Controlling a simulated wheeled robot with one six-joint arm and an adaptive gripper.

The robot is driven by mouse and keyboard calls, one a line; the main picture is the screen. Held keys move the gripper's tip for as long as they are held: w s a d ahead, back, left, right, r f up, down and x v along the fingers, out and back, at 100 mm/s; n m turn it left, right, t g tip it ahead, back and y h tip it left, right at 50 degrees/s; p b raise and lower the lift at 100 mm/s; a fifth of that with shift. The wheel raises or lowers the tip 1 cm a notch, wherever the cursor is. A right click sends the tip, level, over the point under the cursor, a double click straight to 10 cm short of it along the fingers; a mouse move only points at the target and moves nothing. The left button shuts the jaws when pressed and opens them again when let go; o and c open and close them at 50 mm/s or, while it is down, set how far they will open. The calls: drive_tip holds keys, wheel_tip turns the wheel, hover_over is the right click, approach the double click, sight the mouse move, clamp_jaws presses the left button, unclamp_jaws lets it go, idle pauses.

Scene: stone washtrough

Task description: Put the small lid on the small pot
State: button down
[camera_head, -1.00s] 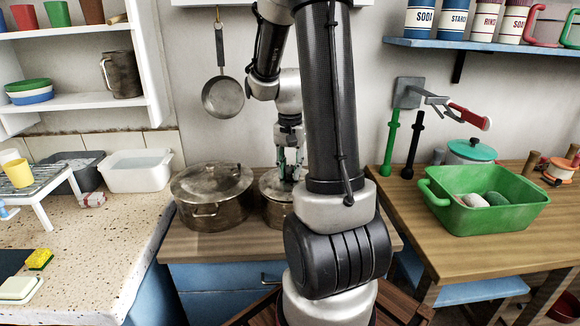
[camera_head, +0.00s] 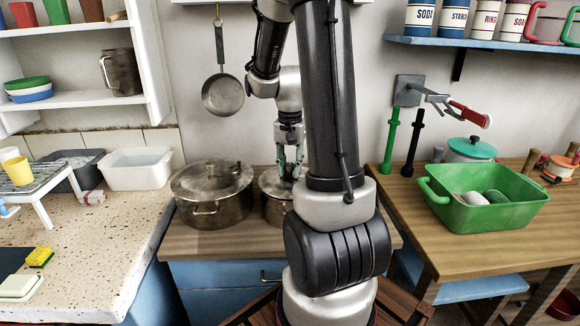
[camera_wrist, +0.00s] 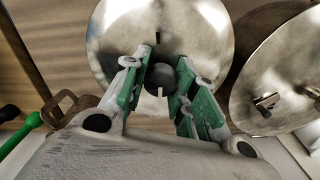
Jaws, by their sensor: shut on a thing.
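The small lid (camera_wrist: 118,35) is a round metal disc with a dark knob (camera_wrist: 160,74), seen close below my gripper in the wrist view. My gripper (camera_wrist: 160,68) has its green fingers shut around the knob. In the head view, my gripper (camera_head: 290,165) is over the small metal pot (camera_head: 275,212), and the lid (camera_head: 270,182) shows at the pot's top. My arm hides the pot's right side. I cannot tell whether the lid rests fully on the rim.
A large lidded pot (camera_head: 214,200) stands close at the left, its lid (camera_wrist: 275,75) near my gripper in the wrist view. A pan (camera_head: 223,97) hangs on the wall behind. A green tub (camera_head: 500,212) stands on the right table. The worktop's front (camera_head: 220,245) is clear.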

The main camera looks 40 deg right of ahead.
drive_tip(key=shift+f, duration=0.2)
idle(0.3)
drive_tip(key=c, duration=0.6)
unclamp_jaws()
drive_tip(key=shift+r, duration=0.1)
drive_tip(key=shift+r, duration=3.45)
